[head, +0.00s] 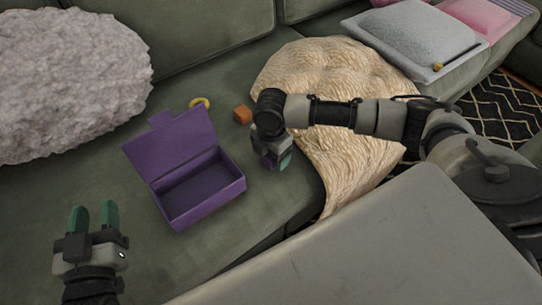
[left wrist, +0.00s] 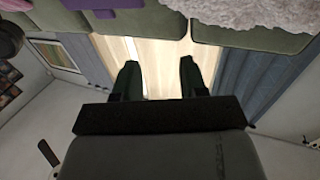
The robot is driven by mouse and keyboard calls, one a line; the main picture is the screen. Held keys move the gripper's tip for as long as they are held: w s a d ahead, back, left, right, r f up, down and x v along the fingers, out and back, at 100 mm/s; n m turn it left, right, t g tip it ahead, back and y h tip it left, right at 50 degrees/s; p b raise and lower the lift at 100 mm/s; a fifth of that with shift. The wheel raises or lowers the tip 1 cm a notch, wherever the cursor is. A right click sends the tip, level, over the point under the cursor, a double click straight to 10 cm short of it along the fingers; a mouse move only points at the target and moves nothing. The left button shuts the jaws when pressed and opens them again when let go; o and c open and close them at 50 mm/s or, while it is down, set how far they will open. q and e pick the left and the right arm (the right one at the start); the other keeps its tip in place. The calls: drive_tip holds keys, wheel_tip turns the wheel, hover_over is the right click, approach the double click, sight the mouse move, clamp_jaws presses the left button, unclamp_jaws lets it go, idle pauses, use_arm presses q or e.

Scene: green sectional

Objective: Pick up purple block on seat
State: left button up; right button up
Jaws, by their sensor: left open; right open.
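In the left wrist view purple shapes (left wrist: 90,4) show at the top edge, too cut off to identify. My left gripper (head: 93,212) is open and empty, left of and nearer than the box, fingers pointing up in the picture; its fingers (left wrist: 157,75) also show in the left wrist view. My right gripper (head: 278,162) is open, right of the box; its fingertips are partly hidden.
A fluffy pillow (head: 65,85) is at left, a cream blanket (head: 335,75) at right. A grey surface (head: 390,250) fills the front right. Bare seat lies left of the box.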

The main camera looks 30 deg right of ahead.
drive_tip(key=c, duration=1)
drive_tip(key=shift+r, duration=0.15)
